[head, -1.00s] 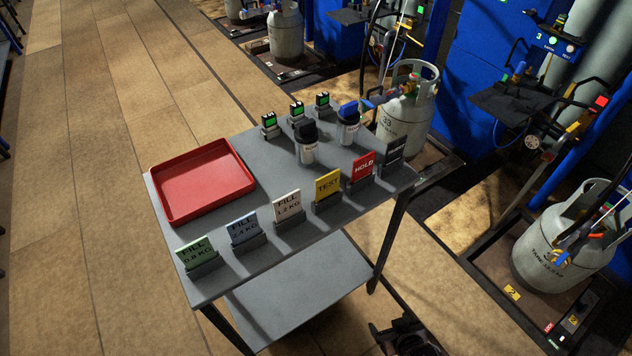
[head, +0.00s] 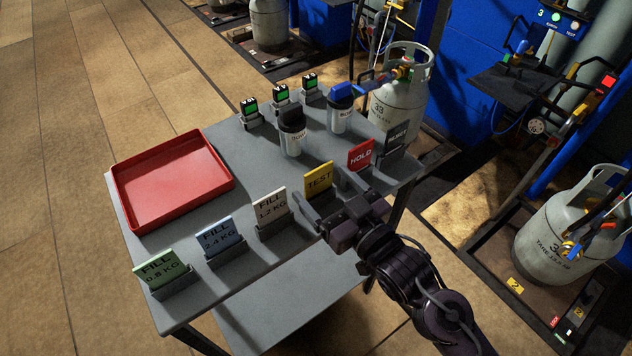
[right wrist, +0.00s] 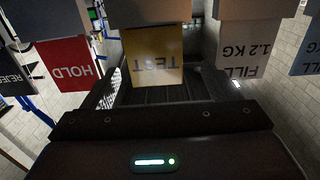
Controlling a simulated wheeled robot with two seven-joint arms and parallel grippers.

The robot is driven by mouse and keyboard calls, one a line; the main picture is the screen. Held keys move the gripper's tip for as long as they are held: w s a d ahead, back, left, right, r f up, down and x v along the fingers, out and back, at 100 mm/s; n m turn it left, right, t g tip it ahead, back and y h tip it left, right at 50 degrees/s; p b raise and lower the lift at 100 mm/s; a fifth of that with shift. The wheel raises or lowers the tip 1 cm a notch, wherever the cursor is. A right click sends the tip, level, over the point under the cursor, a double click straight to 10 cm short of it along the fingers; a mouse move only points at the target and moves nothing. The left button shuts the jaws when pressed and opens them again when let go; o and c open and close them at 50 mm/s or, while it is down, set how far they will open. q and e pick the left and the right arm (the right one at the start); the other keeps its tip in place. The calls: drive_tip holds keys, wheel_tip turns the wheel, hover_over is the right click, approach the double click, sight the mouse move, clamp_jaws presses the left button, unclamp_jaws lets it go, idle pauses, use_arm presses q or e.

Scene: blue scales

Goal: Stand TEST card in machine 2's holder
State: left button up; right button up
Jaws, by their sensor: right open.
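The yellow TEST card (head: 319,178) stands upright in a grey block in the card row on the grey cart (head: 250,172). My right gripper (head: 326,196) is open at the cart's front edge, its fingers either side of the TEST card's block. In the right wrist view the TEST card (right wrist: 155,65) appears upside down, between the open fingers (right wrist: 157,88); I cannot tell whether they touch it. I cannot make out machine 2's card holder clearly. My left gripper is out of view.
A red HOLD card (head: 361,155) and a dark REJECT card (head: 396,138) stand right of TEST; a white FILL 1.2 KG card (head: 270,207) stands left. A red tray (head: 172,180), two bottles and small green-screened devices share the cart. Cylinder 33 (head: 399,100) stands behind it.

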sight(320, 177)
drive_tip(key=x, duration=0.2)
drive_tip(key=p+x, duration=0.1)
drive_tip(key=x, duration=0.2)
drive_tip(key=shift+w+d+r, duration=0.1)
drive_tip(key=shift+w+d, duration=0.05)
drive_tip(key=shift+d, duration=0.1)
drive_tip(key=shift+w+a, duration=0.15)
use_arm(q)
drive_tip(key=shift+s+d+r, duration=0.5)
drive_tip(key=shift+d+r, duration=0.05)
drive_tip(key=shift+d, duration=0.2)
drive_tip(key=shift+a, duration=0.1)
use_arm(e)
drive_tip(key=shift+c, duration=0.4)
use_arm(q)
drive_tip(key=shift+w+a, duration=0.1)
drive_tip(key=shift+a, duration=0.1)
use_arm(e)
drive_tip(key=c, duration=1.1)
drive_tip(key=shift+o, duration=0.2)
